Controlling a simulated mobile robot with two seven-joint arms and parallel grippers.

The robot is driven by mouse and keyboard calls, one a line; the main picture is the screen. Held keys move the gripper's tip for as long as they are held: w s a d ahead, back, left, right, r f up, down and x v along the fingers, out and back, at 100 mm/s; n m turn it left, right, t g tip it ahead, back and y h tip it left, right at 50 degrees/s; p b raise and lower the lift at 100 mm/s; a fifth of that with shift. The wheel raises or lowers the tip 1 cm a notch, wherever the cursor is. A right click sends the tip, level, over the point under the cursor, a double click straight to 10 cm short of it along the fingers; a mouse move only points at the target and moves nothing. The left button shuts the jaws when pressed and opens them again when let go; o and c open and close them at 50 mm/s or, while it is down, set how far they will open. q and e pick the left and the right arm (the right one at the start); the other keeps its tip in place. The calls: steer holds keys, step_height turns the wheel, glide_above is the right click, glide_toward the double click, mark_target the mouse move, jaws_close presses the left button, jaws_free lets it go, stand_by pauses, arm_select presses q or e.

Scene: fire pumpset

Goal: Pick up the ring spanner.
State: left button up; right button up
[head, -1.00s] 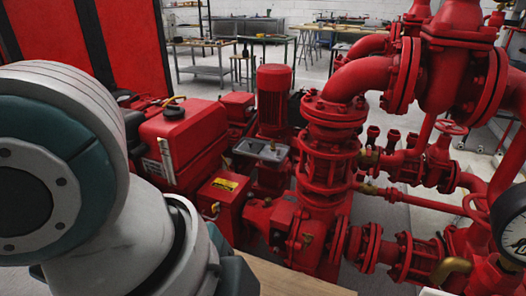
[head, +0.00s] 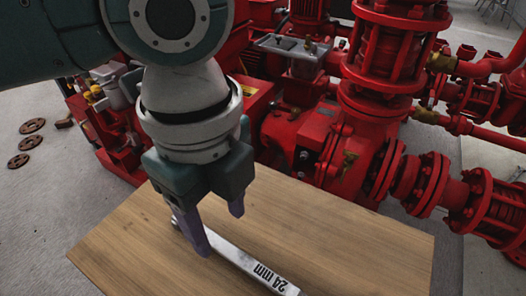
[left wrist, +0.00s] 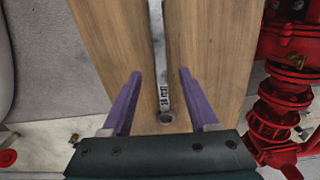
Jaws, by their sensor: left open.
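The ring spanner (head: 250,264) is a long silver bar marked "24 mm", lying flat on a wooden tabletop (head: 350,235). In the head view my left gripper (head: 218,227) points down over its far part, with the fingers spread and partly hiding it. The left wrist view shows the spanner (left wrist: 163,92) running lengthwise between the two purple fingers (left wrist: 160,74), with a round end at the bottom near the palm. The fingers are open, one on each side, and hold nothing. I cannot tell how high the fingertips are above the wood. My right gripper is not in view.
Red pump pipework (head: 375,110) stands close behind the table, with a flanged pipe (head: 425,185) near its right corner. A small grey tray (head: 295,48) with items sits on the pump. Several brown discs (head: 32,126) lie on the floor at left. The table's right side is clear.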

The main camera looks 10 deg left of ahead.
mark_target(228, 250)
arm_select(q)
steer(key=f+b, duration=0.1)
steer(key=f, duration=0.2)
steer(key=f+b, duration=0.2)
steer(key=f, duration=0.1)
steer(key=shift+s+d+f, duration=0.1)
steer(key=shift+d+f, duration=0.1)
steer(key=shift+f, duration=0.05)
steer(key=shift+r, duration=0.1)
steer(key=shift+c, duration=0.5)
jaws_close()
stand_by(0.5)
